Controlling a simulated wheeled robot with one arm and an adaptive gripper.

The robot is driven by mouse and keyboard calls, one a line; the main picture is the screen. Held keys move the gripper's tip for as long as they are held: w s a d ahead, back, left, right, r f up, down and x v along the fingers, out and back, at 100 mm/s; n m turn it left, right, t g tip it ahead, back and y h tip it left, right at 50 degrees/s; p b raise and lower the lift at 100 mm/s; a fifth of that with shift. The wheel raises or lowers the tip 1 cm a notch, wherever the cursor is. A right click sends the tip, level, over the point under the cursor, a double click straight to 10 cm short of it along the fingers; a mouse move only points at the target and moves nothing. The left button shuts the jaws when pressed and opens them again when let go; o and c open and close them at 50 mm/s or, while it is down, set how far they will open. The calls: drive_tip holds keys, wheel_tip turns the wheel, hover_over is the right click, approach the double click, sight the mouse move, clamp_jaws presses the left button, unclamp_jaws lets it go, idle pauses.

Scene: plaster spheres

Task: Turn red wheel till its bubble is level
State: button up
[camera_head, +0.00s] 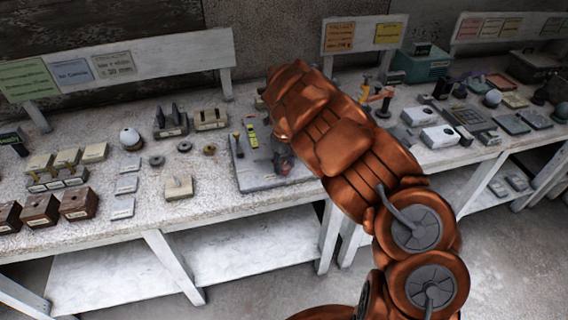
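A grey plate (262,183) lies on the bench left of my arm. A small yellow-green level vial (252,136) stands on it, with a slim upright piece beside it; its bubble is too small to read. A dark, partly reddish shape shows at the plate's right side, against my arm's edge. I cannot tell whether it is the red wheel, my gripper or both. My copper-coloured arm reaches over the plate's right side and hides what is behind it. My gripper's fingers cannot be made out.
Left of the plate are a tan block (178,188), dark rings (184,147), a white sphere (131,138) and brown boxes (79,204). Right of my arm are white boxes (441,137), grey trays (511,124) and a teal bin (422,65). Labelled boards line the back.

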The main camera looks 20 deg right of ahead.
drive_tip(key=c, duration=0.5)
drive_tip(key=shift+f+n+b, duration=0.1)
drive_tip(key=shift+n+b, duration=0.2)
drive_tip(key=shift+b, duration=0.15)
